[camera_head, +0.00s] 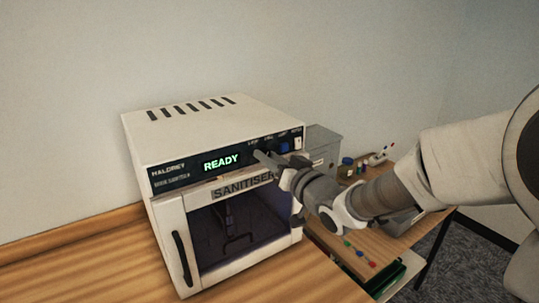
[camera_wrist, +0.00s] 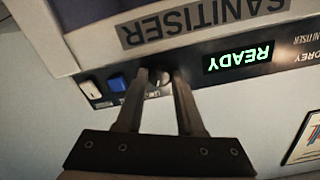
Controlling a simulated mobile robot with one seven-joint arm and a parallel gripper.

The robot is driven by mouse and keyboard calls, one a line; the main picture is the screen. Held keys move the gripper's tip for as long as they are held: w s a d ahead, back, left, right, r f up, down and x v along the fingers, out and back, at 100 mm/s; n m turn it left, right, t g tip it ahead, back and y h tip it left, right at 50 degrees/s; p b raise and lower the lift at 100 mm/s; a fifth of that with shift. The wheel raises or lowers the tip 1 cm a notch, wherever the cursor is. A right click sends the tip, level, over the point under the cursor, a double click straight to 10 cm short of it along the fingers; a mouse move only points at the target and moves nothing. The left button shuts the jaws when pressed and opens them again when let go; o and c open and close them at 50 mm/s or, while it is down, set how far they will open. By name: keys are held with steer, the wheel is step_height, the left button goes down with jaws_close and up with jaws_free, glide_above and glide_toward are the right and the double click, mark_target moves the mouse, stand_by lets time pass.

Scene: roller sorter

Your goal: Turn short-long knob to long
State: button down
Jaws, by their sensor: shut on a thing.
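The white sanitiser (camera_head: 215,117) stands on the wooden counter, its green display (camera_head: 221,162) reading READY. My gripper (camera_head: 262,157) reaches its control strip from the right and hides the knob in the head view. In the wrist view, which is upside down, my gripper (camera_wrist: 159,75) is shut on a small round dark knob (camera_wrist: 159,84) between its fingertips. The knob carries a light mark. The fingers cover much of it, and its short and long lettering is too small to read, so its setting cannot be told.
A blue switch (camera_wrist: 117,82) and a white switch (camera_wrist: 91,89) sit beside the knob. The sanitiser's glass door (camera_head: 240,229) is closed, with a dark handle (camera_head: 181,259). Bare counter (camera_head: 90,262) lies left.

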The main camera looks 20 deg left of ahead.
steer(key=shift+f, duration=0.1)
stand_by(0.4)
steer(key=c, duration=0.5)
jaws_free()
steer(key=shift+d, duration=0.1)
steer(key=shift+b+v, duration=2)
steer(key=shift+v, duration=6.7)
